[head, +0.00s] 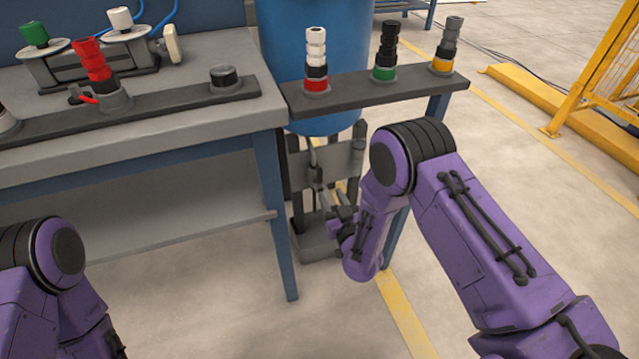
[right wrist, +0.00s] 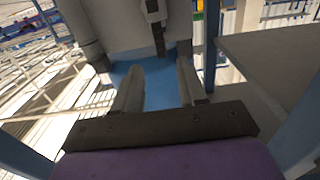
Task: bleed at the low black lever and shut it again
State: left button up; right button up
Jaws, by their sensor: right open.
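In the right wrist view, a black lever (right wrist: 159,40) hangs down from a small grey fitting (right wrist: 152,10) near the top of the picture. My right gripper (right wrist: 158,70) has its two grey fingers apart below the lever, with nothing between them. The lever lies just beyond the fingertips, roughly in line with the gap; I cannot tell the exact distance. In the head view, my right gripper (head: 326,195) reaches low beside the stand under the blue tank (head: 312,50), and the lever cannot be made out there. My left gripper is out of view.
A grey shelf (head: 375,92) with several stacked pipe fittings juts out above my right forearm, on a blue leg. The workbench (head: 150,133) stands to the left, holding a red stack (head: 93,62). A yellow fence (head: 600,75) stands at far right. Open floor lies in front.

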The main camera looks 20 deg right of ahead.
aim_at(320, 175)
jog(key=w+b, duration=0.1)
jog(key=w, duration=0.4)
jog(key=w+b, duration=0.1)
jog(key=w, duration=0.4)
jog(key=shift+w+a+r, duration=0.15)
grip_shut()
